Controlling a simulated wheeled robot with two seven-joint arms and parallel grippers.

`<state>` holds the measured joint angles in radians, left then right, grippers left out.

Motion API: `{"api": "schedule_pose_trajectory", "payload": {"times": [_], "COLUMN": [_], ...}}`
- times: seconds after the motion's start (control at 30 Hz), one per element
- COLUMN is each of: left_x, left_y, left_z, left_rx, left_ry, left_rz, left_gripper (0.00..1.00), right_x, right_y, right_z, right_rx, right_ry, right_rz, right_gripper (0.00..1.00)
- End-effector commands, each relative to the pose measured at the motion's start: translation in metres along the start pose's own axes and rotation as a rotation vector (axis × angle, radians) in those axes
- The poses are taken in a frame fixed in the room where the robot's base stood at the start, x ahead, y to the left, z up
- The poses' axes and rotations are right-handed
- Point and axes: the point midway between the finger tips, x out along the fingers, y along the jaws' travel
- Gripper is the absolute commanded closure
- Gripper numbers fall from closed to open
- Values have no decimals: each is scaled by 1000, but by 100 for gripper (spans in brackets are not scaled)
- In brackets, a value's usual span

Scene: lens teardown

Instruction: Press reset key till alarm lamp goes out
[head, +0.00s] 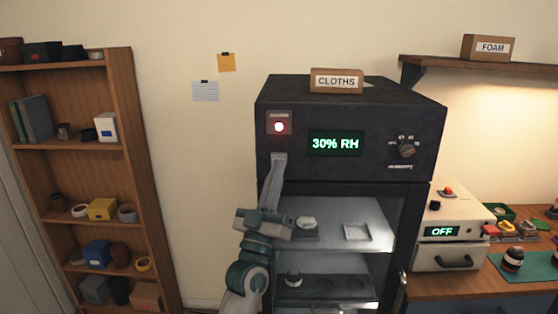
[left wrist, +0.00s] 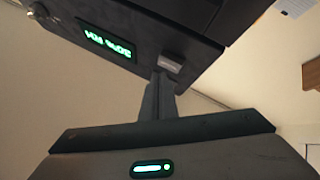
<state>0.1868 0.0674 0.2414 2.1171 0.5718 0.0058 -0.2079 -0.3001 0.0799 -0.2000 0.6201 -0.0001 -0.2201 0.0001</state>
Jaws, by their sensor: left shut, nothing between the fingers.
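In the left wrist view, the shut fingers (left wrist: 160,80) end at a small grey block (left wrist: 172,62) on the cabinet front. Whether they touch it I cannot tell. My right gripper is not in view.
The cabinet display (head: 335,143) reads 30% RH, with a knob (head: 407,150) to its right. Below is a glazed compartment with items on shelves. A CLOTHS box (head: 337,80) sits on top. A bench with a beige device (head: 452,230) is right; a wooden shelf (head: 130,160) stands left.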

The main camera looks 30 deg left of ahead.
Motion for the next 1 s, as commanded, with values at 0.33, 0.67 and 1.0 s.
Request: {"api": "schedule_pose_trajectory", "payload": {"times": [0.33,0.67,1.0], "left_x": [1,6,6], "left_y": [0,-4,-4], "left_z": [0,4,4], "left_rx": [0,0,0], "left_ry": [0,1,0], "left_rz": [0,0,0], "left_gripper": [100,100,100], "right_x": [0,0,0], "right_y": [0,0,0], "right_z": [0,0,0], "right_rx": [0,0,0], "right_ry": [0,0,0], "right_rz": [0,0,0], "right_gripper": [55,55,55]}}
